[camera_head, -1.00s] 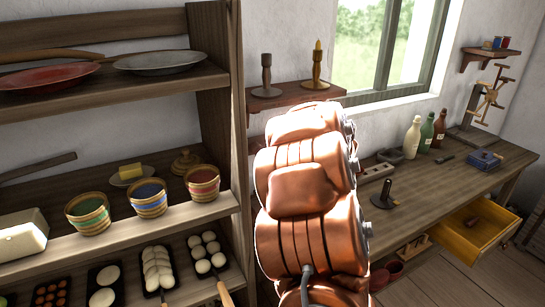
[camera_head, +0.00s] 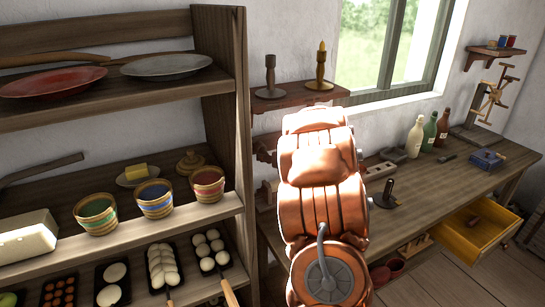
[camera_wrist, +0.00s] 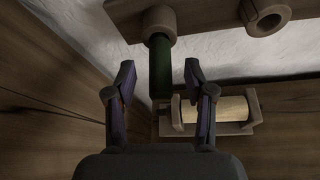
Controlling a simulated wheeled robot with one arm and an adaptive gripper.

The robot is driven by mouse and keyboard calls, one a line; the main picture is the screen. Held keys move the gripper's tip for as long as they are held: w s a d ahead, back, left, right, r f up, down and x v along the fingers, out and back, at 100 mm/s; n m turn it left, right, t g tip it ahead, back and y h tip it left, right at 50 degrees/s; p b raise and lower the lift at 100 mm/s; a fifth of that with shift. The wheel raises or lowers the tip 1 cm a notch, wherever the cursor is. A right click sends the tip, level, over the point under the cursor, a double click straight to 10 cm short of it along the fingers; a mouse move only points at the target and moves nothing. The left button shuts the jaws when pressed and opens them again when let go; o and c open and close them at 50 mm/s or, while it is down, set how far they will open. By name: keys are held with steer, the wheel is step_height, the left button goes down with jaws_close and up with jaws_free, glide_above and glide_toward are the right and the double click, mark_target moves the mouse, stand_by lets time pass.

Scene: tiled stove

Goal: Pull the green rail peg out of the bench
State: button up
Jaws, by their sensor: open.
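In the wrist view, the dark green peg (camera_wrist: 160,68) hangs below a round wooden collar (camera_wrist: 159,22) on a wooden rail. Its lower end comes down beside a pale wooden roller. My gripper (camera_wrist: 158,78) is open, with one finger to the left of the peg and one to the right. The fingers appear apart from the peg; how far they are from it in depth I cannot tell. In the head view my arm covers the gripper and the peg. The wooden bench (camera_head: 440,186) runs right along the wall there.
The pale roller (camera_wrist: 220,110) lies in a wooden holder close to the right finger. A second wooden ring (camera_wrist: 268,18) sits further right. On the bench are bottles (camera_head: 429,131) and a blue box (camera_head: 487,159); a yellow drawer (camera_head: 470,241) stands open. A loaded shelf (camera_head: 150,225) is at left.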

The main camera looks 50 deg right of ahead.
steer(key=shift+w+f, duration=0.1)
steer(key=shift+w, duration=0.1)
jaws_close()
stand_by(0.8)
